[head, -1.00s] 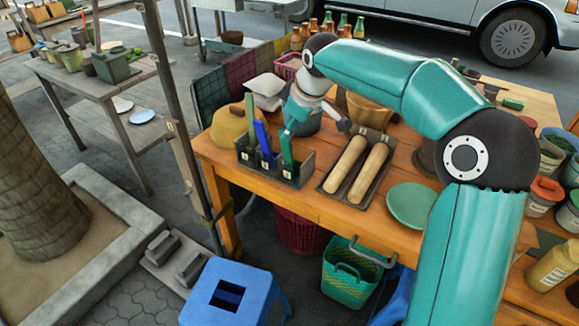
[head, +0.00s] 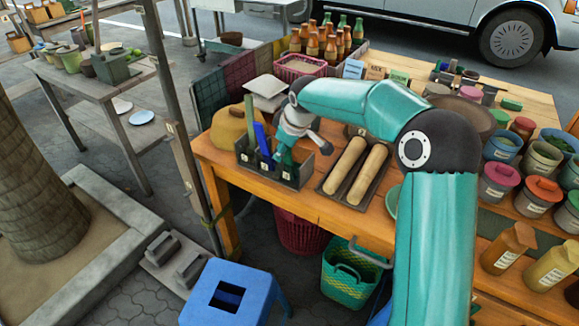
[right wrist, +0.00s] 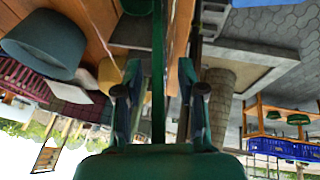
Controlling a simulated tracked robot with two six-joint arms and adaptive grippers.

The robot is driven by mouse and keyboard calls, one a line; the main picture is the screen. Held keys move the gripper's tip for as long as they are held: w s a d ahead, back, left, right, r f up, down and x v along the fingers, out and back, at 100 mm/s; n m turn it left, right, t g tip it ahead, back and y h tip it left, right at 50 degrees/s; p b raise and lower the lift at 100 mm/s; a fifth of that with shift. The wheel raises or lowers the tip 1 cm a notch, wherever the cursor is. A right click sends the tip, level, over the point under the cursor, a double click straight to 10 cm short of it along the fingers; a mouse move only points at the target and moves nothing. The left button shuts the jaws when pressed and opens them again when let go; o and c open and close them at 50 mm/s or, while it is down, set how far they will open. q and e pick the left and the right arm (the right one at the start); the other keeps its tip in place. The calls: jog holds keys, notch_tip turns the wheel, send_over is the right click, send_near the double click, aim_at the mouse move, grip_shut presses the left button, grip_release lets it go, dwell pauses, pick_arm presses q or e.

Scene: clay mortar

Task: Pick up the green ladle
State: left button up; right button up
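The black holder (head: 288,177) stands on the wooden table, with upright handles in its compartments. A blue handle (head: 262,138) and an olive-green one (head: 249,112) stand in its left and middle part. In the right wrist view the green ladle (right wrist: 158,70) shows as a thin upright strip between the two fingers (right wrist: 159,80). A gap shows on both sides of it, so the gripper is open around it. My left gripper is out of view.
A dark tray (head: 329,187) with two rolling pins (head: 347,164) lies just right of the holder. A tan rounded thing (head: 228,127) stands left behind it. A green plate (head: 392,201) is partly hidden by my right arm. A blue stool (head: 232,290) stands in front.

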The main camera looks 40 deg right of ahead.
jog(key=shift+c, duration=0.3)
grip_shut()
jog(key=shift+r, duration=0.1)
notch_tip(320, 180, up, 20)
jog(key=p, duration=0.4)
dwell(0.6)
